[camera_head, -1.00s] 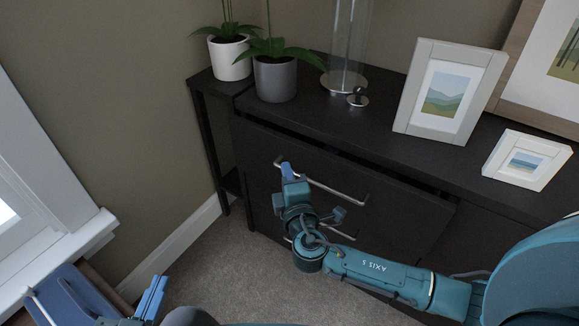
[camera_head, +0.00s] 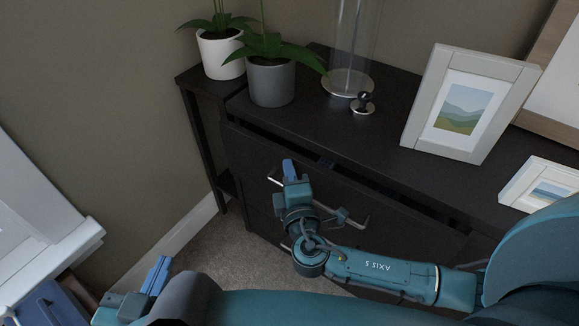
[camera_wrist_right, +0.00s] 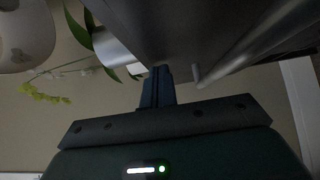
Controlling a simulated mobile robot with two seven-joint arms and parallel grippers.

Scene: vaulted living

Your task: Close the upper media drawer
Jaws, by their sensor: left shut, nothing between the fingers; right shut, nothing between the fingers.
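The upper media drawer (camera_head: 248,150) is in the dark cabinet in the head view. It stands slightly open, with a dark gap between its front and the cabinet top. Its silver bar handle (camera_head: 357,224) runs across the front, partly hidden by my right arm. My right gripper (camera_head: 289,168) is shut and empty, its blue fingertips at the drawer front above the handle's left part. In the right wrist view, the shut fingers (camera_wrist_right: 157,88) point at the dark front beside the handle (camera_wrist_right: 197,76); contact is unclear. My left gripper (camera_head: 158,275) is shut and empty, away from the cabinet at lower left.
On the cabinet top (camera_head: 312,133) stand a grey plant pot (camera_head: 271,83), a glass cylinder (camera_head: 352,45), a small metal object (camera_head: 362,104) and picture frames (camera_head: 471,104). A white pot (camera_head: 221,56) stands at the left. A white window sill (camera_head: 55,262) is at lower left.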

